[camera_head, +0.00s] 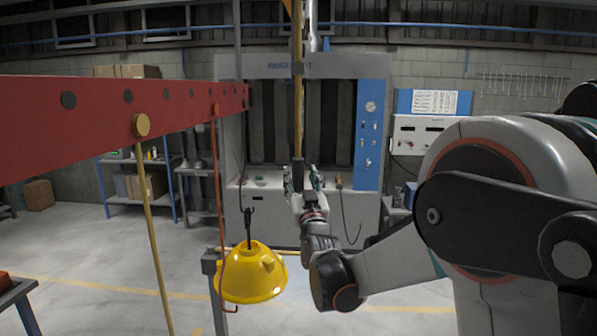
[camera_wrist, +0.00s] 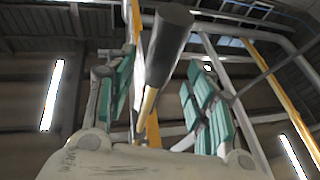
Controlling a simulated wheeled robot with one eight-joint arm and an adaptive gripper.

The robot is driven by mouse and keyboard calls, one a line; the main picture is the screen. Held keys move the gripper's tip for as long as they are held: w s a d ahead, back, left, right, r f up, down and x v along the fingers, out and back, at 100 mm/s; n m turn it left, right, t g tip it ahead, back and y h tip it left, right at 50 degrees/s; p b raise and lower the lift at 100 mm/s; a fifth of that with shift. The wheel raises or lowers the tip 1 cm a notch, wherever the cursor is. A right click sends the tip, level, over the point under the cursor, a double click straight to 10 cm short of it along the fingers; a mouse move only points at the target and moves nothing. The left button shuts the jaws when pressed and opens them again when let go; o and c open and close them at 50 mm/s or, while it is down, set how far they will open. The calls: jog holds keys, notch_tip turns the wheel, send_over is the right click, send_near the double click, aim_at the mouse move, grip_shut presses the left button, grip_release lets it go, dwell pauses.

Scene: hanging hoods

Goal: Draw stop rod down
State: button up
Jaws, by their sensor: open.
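A wooden rod (camera_head: 297,95) hangs upright in the middle of the head view, with a dark grip (camera_head: 298,172) at its lower end. I take it as the stop rod. My gripper (camera_head: 303,182) is just below and around this grip, pointing up, open. In the wrist view, the dark grip (camera_wrist: 168,48) shows between the two teal-padded fingers of my gripper (camera_wrist: 165,90), with a gap on each side. No contact is visible. The rod's upper end is out of view.
A red beam (camera_head: 70,120) crosses at the left, with a yellow rod (camera_head: 150,215) and a thin red rod (camera_head: 219,180) hanging from it. A yellow hood (camera_head: 250,275) hangs from a dark hook. A grey booth (camera_head: 265,205) stands behind. The floor at front left is mostly clear.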

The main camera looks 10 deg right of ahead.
jog(key=v, duration=0.7)
jog(key=shift+s+f, duration=0.1)
jog(key=shift+f, duration=0.05)
jog(key=s+f+g+b, duration=0.7)
jog(key=s+f+b, duration=0.5)
jog(key=s+f, duration=0.6)
jog(key=s+f+g+y+b, duration=0.1)
jog(key=s+f+g+b, duration=0.7)
jog(key=s+f, duration=1)
notch_tip(320, 180, down, 6)
jog(key=b, duration=0.4)
jog(key=shift+d+n+b, duration=0.3)
jog(key=shift+w, duration=0.1)
jog(key=shift+c, duration=0.6)
